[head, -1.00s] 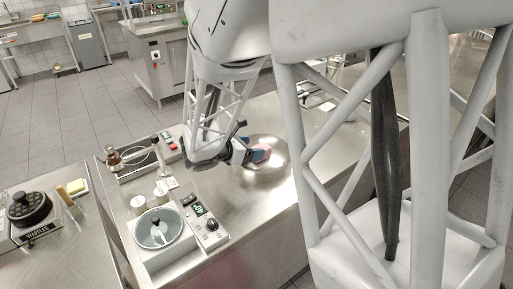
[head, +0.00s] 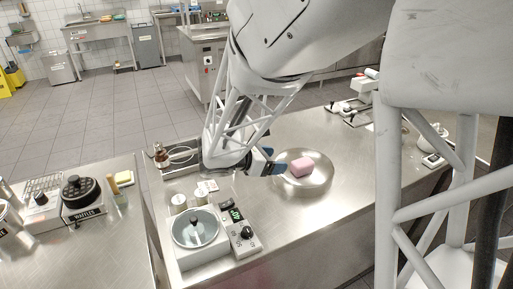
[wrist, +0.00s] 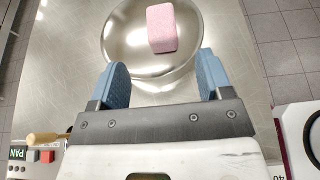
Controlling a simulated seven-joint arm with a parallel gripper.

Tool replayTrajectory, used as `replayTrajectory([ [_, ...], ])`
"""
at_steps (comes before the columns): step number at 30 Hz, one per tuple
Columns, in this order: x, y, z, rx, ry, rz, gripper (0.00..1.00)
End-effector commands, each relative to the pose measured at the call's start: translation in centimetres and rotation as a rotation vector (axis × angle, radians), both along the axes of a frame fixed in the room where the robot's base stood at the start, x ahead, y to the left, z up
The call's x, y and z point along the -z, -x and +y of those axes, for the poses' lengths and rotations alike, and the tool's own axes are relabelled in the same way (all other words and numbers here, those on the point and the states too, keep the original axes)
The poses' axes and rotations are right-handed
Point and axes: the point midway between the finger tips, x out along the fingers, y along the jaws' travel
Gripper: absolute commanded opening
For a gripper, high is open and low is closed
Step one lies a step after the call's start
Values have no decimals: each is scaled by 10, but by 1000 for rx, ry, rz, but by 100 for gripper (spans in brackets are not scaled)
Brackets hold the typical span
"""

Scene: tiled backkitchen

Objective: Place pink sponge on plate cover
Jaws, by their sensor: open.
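The pink sponge (head: 302,166) rests on the round, shiny metal plate cover (head: 318,182) on the steel counter. The wrist view shows the sponge (wrist: 161,28) lying inside the rounded metal surface (wrist: 117,36), toward its right side. My gripper (wrist: 163,76) is open, with its two blue fingers spread apart and nothing between them. The sponge lies beyond the fingertips, apart from them. In the head view my gripper (head: 278,165) is just left of the plate cover, partly hidden by my arm.
A scale-like device with a round lidded pan (head: 195,228) stands at the counter's front left. White cups (head: 179,203) stand behind it. A waffle maker (head: 82,194) is on the left counter. The counter right of the plate cover is largely clear.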

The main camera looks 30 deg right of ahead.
Motion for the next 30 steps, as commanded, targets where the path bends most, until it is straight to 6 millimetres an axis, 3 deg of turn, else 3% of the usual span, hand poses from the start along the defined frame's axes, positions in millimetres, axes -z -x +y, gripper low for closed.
replayTrajectory([
  [20, -2, 3, 0, 13, -12, -16, 72],
  [26, -11, 24, 5, 98, -93, -110, 72],
  [30, -21, 50, 14, 215, -200, -237, 72],
])
